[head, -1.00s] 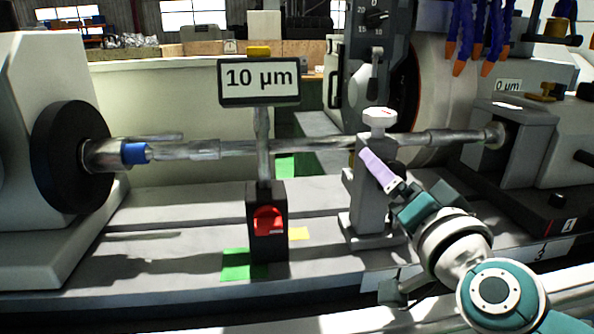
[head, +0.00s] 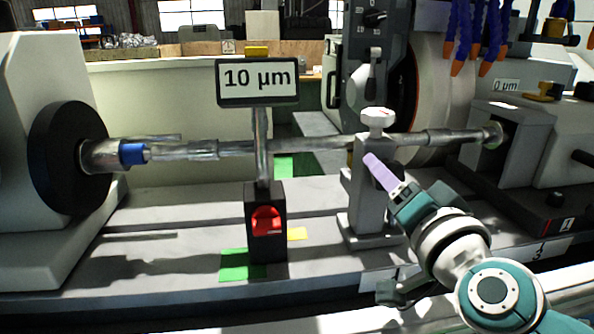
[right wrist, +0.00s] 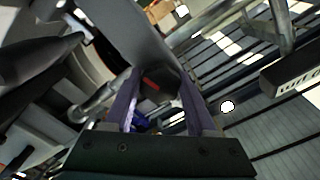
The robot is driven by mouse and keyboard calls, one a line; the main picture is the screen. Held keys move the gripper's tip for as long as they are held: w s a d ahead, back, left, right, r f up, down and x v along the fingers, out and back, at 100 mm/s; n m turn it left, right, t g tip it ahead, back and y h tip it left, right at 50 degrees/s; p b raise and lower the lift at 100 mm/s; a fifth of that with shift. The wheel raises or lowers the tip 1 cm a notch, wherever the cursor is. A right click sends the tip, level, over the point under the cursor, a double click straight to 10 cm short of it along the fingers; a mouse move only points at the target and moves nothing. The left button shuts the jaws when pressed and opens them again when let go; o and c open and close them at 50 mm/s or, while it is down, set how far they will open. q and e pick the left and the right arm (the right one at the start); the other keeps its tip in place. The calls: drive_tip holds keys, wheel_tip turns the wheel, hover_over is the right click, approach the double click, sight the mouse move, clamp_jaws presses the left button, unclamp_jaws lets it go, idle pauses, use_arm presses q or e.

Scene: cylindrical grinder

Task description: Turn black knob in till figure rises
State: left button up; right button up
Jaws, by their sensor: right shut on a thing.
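My right gripper (head: 375,165) is at the right side of the grey steady rest (head: 361,200), below its white top knob (head: 376,119). In the head view I see one lilac finger, pointing up and left against the rest. The right wrist view shows both fingers of my right gripper (right wrist: 157,100), shut on a dark piece with a red mark (right wrist: 151,84), taken to be the black knob. In the head view this knob is hidden. A display (head: 257,81) on the gauge stand reads 10 µm. My left gripper is not in view.
A long shaft (head: 318,144) runs from the black chuck (head: 68,157) to the right-hand stock (head: 512,148). A red dial (head: 266,220) sits on the gauge base. A small sign (head: 507,86) at the right reads 0 µm.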

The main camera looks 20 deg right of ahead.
drive_tip(key=shift+m, duration=0.3)
drive_tip(key=m, duration=0.5)
drive_tip(key=shift+m, duration=0.4)
drive_tip(key=o, duration=1.4)
drive_tip(key=shift+c, duration=0.2)
drive_tip(key=v, duration=1)
drive_tip(key=shift+b, duration=0.35)
